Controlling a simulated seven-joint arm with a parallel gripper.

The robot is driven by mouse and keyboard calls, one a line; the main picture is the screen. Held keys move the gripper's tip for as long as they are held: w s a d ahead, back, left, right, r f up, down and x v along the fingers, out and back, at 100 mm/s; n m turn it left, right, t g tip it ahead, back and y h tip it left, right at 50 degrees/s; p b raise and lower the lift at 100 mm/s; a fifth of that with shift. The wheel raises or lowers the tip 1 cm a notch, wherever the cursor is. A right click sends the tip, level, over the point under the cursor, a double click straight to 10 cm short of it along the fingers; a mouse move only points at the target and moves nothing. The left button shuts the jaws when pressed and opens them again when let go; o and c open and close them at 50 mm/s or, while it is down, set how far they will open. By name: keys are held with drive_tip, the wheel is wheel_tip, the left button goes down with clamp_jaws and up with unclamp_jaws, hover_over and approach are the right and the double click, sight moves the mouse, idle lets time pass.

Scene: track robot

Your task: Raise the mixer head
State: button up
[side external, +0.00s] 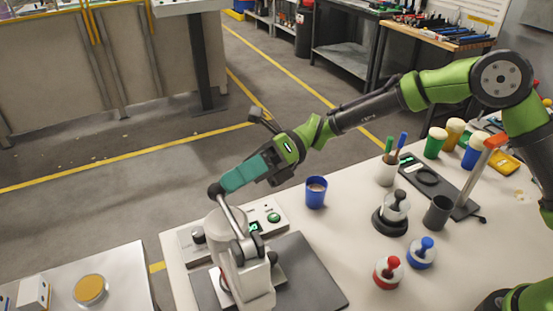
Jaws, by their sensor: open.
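The white mixer (256,283) stands at the near left of the white table, with a rounded light head (222,221) at its top. A grey bar with a black knob (215,190) at its upper end rises beside the head. My gripper (228,184) comes in from the upper right with its teal fingers pointing down and left at the knob. The fingers are open, and their tips are at or very near the knob; I cannot tell whether they touch it. The mixer's body hides part of its base.
A control panel (272,217) with a green button lies behind the mixer, and a dark mat (316,279) lies under it. A blue cup (316,194) stands to the right. Red (388,272) and blue-knobbed (421,252) pieces stand farther right. The table's middle is clear.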

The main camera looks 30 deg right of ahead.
sight(211, 212)
drive_tip(key=x, duration=0.4)
drive_tip(key=shift+s+a, duration=0.1)
drive_tip(key=shift+a, duration=0.3)
drive_tip(key=shift+d+f, duration=0.1)
drive_tip(key=shift+f, duration=0.1)
clamp_jaws()
